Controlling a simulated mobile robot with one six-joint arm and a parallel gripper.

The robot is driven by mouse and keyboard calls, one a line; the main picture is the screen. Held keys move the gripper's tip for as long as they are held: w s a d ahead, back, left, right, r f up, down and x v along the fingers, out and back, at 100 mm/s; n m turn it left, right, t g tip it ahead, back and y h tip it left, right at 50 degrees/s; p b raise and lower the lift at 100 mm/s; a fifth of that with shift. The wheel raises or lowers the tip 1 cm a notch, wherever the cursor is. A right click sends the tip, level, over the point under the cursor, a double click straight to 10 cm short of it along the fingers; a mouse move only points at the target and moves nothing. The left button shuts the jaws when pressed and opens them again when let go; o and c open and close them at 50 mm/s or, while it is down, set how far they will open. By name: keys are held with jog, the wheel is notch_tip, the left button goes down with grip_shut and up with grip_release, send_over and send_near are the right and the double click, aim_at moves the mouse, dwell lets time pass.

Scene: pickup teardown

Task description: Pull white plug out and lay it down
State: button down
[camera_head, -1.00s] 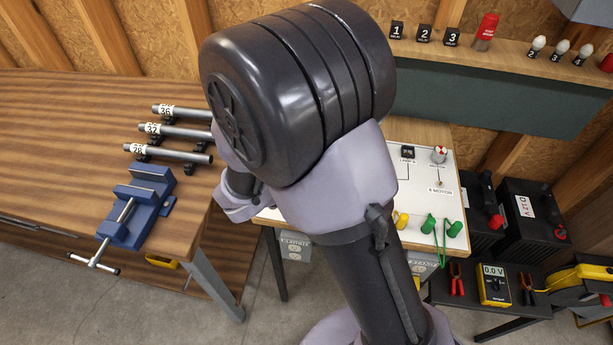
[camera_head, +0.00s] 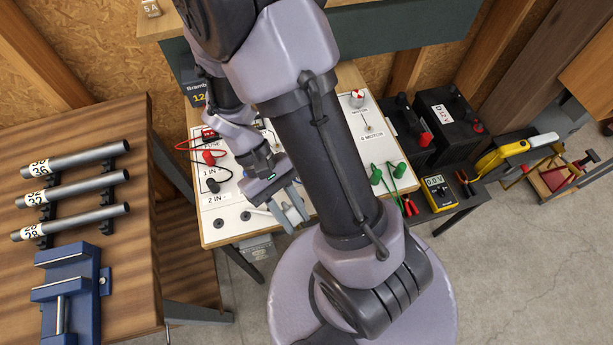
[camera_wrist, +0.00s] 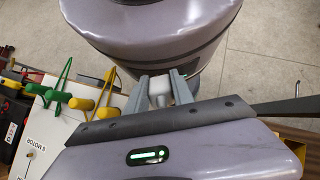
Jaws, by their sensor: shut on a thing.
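In the wrist view the white plug (camera_wrist: 158,88) sits between the two grey fingers of my gripper (camera_wrist: 164,88), which is shut on it. In the head view my gripper (camera_head: 290,212) is over the front part of the white panel (camera_head: 230,190), near its front edge. The plug is hard to make out there, and I cannot tell whether its tip is in a socket. Two dark sockets (camera_head: 219,223) without plugs show left of the gripper.
Green plugs (camera_head: 376,174) with a green lead stand at the panel's right, and yellow plugs (camera_wrist: 82,103) show in the wrist view. Red and black leads (camera_head: 208,157) lie at the left. A yellow multimeter (camera_head: 438,193) and batteries (camera_head: 447,117) stand right. A blue vise (camera_head: 70,285) is on the bench.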

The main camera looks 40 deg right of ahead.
jog(key=w+a+r+m+t+y+p, duration=0.1)
jog(key=w+a+r+m+t+y, duration=0.3)
jog(key=w+m, duration=0.5)
jog(key=w+a+r+m+t+y, duration=0.2)
jog(key=w+a+m+t+y, duration=0.3)
jog(key=m, duration=0.5)
jog(key=shift+g+h, duration=0.3)
jog(key=shift+h, duration=0.2)
jog(key=f+b, duration=0.2)
jog(key=w+f+b, duration=0.1)
jog(key=f+b, duration=0.1)
jog(key=f, duration=0.1)
jog(key=a+f+b, duration=0.1)
jog(key=f+b, duration=0.1)
jog(key=f, duration=0.1)
jog(key=shift+w+b, duration=0.25)
jog(key=shift+b, duration=0.15)
jog(key=shift+r, duration=0.1)
jog(key=c, duration=1)
grip_release()
